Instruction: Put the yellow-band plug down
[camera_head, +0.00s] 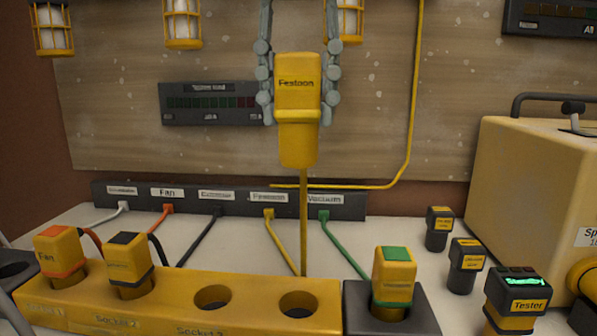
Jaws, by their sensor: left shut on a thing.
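The yellow-band plug (298,85), labelled "Festoon", hangs upright in mid-air in front of the plaster board. My left gripper (298,118) comes down from the top with a grey finger on each side of the plug and is shut on it. A yellow cord (304,220) runs down from the plug. Below, the yellow socket block (255,322) has two empty round holes in view, one left of the cord and one almost under the plug. My right gripper is not in view.
An orange-band Fan plug (57,255) and a black-band plug (130,265) sit in the block. A green-band plug (393,275) sits in a dark socket (420,318). A tester (515,300), small dark-bodied plugs (465,265) and a large yellow case (530,180) stand right.

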